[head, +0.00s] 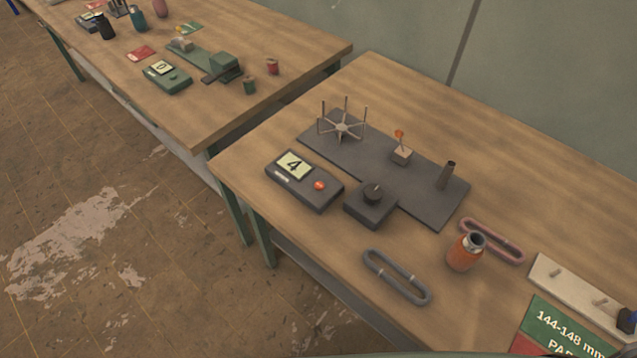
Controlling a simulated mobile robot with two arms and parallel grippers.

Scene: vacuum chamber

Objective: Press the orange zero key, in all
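The orange key (319,185) is a small round button on the right part of a dark grey box (318,201) on the near table. The box's pale display (294,164) reads 4. A small light label lies below the display. Nothing covers the key. Neither of my grippers is in the head view.
A dark plate (435,207) behind the box carries a spoked holder (342,127), a small block with an orange top (401,152) and an upright tube (446,175). A knobbed block (371,204) stands right of the box. An orange bottle (463,254) and a grey loop (396,276) are nearer.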

